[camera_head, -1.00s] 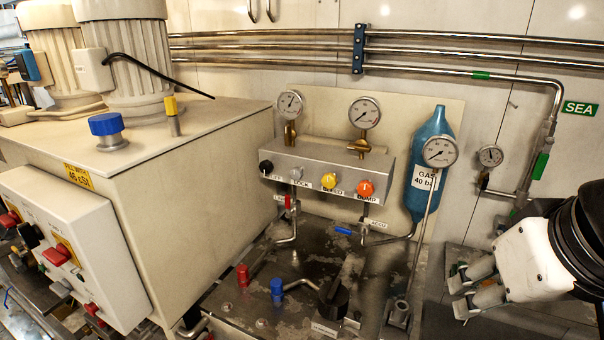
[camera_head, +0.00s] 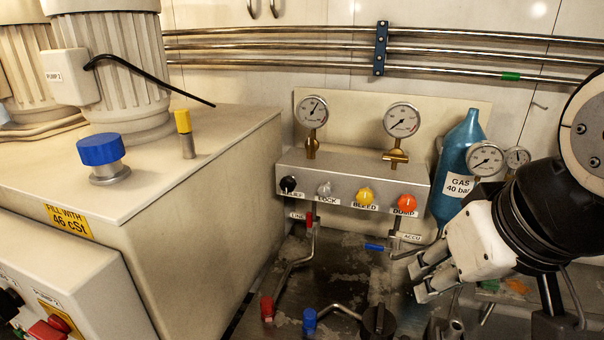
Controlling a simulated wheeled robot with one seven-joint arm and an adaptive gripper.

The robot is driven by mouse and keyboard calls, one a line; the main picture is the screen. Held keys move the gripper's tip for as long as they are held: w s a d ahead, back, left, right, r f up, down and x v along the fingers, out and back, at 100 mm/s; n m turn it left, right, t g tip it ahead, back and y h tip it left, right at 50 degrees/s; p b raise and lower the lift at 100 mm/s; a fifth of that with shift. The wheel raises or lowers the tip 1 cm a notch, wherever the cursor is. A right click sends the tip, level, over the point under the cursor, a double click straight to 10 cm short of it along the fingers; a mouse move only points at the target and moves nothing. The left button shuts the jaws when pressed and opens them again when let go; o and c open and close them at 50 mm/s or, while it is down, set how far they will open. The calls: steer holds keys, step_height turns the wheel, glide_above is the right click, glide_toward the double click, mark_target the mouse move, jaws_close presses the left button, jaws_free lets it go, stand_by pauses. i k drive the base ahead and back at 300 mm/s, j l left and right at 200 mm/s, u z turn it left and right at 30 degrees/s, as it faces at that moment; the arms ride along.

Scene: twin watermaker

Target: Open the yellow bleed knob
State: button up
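The yellow bleed knob (camera_head: 364,196) sits on the front of a grey metal manifold block (camera_head: 330,170), above a label reading BLEED. It is the third knob from the left, between a grey LOCK knob (camera_head: 324,189) and an orange DUMP knob (camera_head: 406,202). My gripper (camera_head: 417,281) is at the lower right, below and to the right of the yellow knob, pointing left and apart from it. Its two grey fingers look spread with nothing between them. The yellow knob is in full view.
Two gauges (camera_head: 402,120) stand on top of the block. A blue gas bottle (camera_head: 460,165) and another gauge (camera_head: 486,159) are close behind my arm. A large cream tank (camera_head: 200,200) fills the left.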

mark_target(365, 196)
steer(key=j+z, duration=0.1)
steer(key=j, duration=0.45)
steer(key=k+j, duration=0.1)
steer(key=j, duration=0.4)
steer(key=k+j+z, duration=0.15)
steer(key=j, duration=0.4)
steer(key=i, duration=0.05)
